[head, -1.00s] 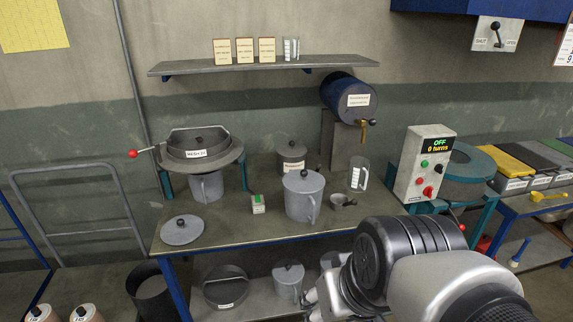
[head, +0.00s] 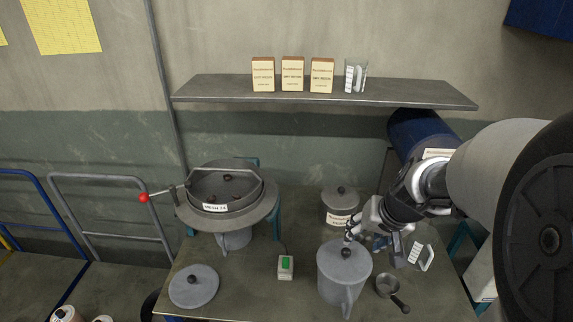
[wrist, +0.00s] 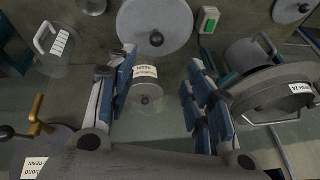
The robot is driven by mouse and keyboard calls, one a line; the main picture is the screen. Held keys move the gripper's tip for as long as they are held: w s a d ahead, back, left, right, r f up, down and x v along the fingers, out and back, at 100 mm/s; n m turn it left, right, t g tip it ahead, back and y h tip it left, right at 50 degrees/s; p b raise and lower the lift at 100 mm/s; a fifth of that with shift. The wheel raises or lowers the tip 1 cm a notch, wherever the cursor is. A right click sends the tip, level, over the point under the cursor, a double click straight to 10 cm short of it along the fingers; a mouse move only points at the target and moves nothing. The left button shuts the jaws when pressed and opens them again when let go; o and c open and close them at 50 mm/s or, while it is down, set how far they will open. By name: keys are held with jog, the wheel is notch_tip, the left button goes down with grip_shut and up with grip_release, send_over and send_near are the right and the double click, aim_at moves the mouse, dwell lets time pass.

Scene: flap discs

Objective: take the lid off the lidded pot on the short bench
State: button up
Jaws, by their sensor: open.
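A large grey pot (head: 343,284) with a side handle stands on the bench (head: 250,300). Its flat lid, with a dark round knob, is on; the lid (wrist: 178,22) also shows in the wrist view. A smaller grey lidded canister (head: 341,203) with a white label stands behind it, and shows between my fingers in the wrist view (wrist: 146,91). My gripper (head: 375,243) is open and empty, above the bench by the large pot's right rear. In the wrist view my spread blue-padded fingers (wrist: 160,60) point toward the large pot's lid, apart from it.
A loose lid (head: 193,288) lies at the bench's left. A sieve (head: 228,200) stands behind it. A shelf (head: 320,91) hangs above.

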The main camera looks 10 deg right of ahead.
jog(key=b, duration=0.3)
send_over(348, 251)
jog(key=s, duration=0.3)
jog(key=f, duration=0.9)
jog(key=shift+a, duration=0.4)
jog(key=x, duration=0.2)
jog(key=b+x, duration=0.1)
jog(key=x, duration=0.2)
jog(key=shift+w+d+f+b, duration=0.2)
jog(key=shift+w+d+b, duration=0.15)
jog(key=shift+d+b, duration=0.05)
jog(key=shift+c, duration=0.3)
grip_shut()
